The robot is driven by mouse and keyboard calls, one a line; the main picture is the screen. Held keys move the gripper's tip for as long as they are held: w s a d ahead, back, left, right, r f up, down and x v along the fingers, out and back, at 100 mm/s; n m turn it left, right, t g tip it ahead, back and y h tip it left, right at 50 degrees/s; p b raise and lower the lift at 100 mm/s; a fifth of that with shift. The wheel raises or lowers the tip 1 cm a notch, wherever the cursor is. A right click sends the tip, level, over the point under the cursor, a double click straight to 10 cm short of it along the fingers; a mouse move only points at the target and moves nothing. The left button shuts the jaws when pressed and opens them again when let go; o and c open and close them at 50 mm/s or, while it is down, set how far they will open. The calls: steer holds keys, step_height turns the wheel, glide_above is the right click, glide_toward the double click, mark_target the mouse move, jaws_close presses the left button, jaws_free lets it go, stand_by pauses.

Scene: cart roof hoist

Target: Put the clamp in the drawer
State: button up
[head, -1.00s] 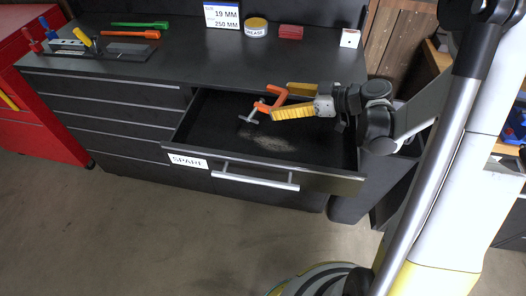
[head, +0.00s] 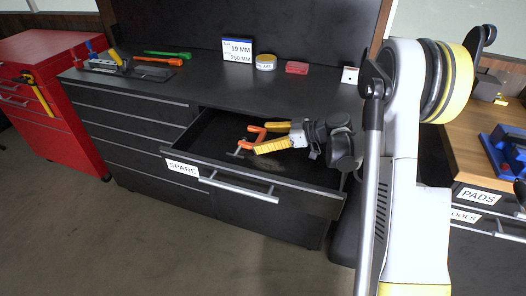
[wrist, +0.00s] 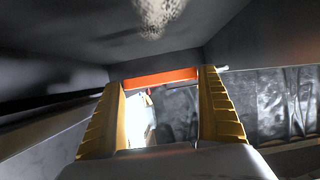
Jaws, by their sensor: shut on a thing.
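The clamp (head: 250,137) is orange with a grey screw and bar. It is held between the yellow fingers of my gripper (head: 269,137), at or inside the open drawer (head: 228,188) labelled SPARE. In the wrist view, the clamp's orange bar (wrist: 160,77) spans between the two fingertips of my gripper (wrist: 160,90), with dark drawer walls around. Whether the clamp touches the drawer floor cannot be told. A pale worn patch shows on the drawer floor below the gripper.
The worktop above (head: 200,85) holds a green tool (head: 168,54), an orange-handled tool (head: 158,61), a size sign (head: 238,50), a round tin (head: 265,62) and a red box (head: 297,68). A red cabinet (head: 50,110) stands left. A wooden bench (head: 480,150) stands right.

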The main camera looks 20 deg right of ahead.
mark_target(263, 156)
steer(key=shift+w+d+f, duration=0.15)
steer(key=shift+w+f, duration=0.25)
steer(key=shift+w, duration=0.05)
steer(key=shift+f+b, duration=1.1)
steer(key=shift+f, duration=0.7)
steer(key=shift+s, duration=0.1)
steer(key=shift+f+b, duration=0.6)
steer(key=shift+f, duration=0.05)
steer(key=o, duration=1.2)
steer(key=shift+c, duration=0.2)
steer(key=shift+r, duration=0.15)
